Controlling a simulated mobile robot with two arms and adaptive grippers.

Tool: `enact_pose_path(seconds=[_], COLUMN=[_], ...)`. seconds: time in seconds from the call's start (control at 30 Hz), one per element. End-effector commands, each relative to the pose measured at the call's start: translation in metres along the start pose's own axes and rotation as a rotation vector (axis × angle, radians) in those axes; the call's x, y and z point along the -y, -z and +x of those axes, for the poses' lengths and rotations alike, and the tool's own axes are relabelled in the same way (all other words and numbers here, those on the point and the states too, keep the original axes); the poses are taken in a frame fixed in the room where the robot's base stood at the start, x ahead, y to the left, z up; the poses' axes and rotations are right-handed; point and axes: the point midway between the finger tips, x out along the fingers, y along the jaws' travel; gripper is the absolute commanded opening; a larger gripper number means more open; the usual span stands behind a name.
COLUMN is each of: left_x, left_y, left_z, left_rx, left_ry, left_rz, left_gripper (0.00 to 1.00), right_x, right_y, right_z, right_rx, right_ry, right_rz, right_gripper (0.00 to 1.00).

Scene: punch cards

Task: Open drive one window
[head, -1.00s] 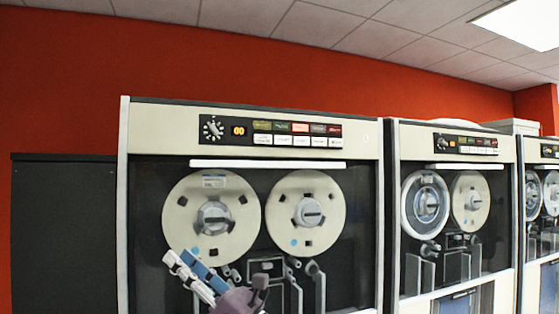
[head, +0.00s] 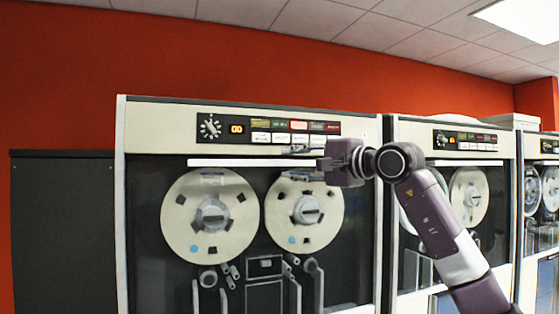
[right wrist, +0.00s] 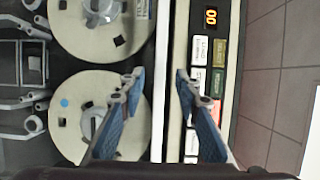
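The large left tape drive (head: 130,200) shows "00" on its panel and has a dark glass window (head: 340,260) over two cream reels. The window looks shut. A long white handle bar (head: 240,163) runs along its top edge. My right gripper (head: 292,163) is at the right part of this bar, its arm coming in from the lower right. In the right wrist view, the open fingers (right wrist: 158,82) stand on either side of the white bar (right wrist: 160,40). Contact cannot be told. My left gripper is not in view.
A control panel (head: 268,130) with a knob and coloured buttons sits just above the bar, close to my right fingers. More tape drives (head: 510,200) stand to the right. A dark cabinet (head: 60,230) stands at left. My right arm hides part of the second drive.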

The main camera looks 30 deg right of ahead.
Motion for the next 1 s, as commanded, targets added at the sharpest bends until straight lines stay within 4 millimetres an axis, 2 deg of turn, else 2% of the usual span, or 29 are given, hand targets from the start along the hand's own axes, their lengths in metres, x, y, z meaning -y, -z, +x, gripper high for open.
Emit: enact_pose_path(seconds=[0.1,0.3,0.63,0.9,1.0], left_x=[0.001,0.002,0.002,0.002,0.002], left_y=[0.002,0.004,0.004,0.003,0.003], left_z=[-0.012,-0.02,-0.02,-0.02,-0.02], left_rx=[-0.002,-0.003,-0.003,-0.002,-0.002], left_ry=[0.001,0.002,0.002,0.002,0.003], left_rz=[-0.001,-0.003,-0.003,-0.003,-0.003], left_gripper=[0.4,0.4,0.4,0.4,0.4], right_x=[0.003,0.002,0.001,0.001,0.001], right_y=[-0.001,-0.001,-0.001,-0.001,-0.001], right_z=[0.021,0.042,0.047,0.047,0.047], right_rx=[0.003,0.003,0.002,0.003,0.003], right_ry=[-0.001,0.001,0.002,0.002,0.002], right_rz=[0.003,0.002,0.002,0.002,0.003], right_gripper=[0.3,0.3,0.3,0.02,0.0])
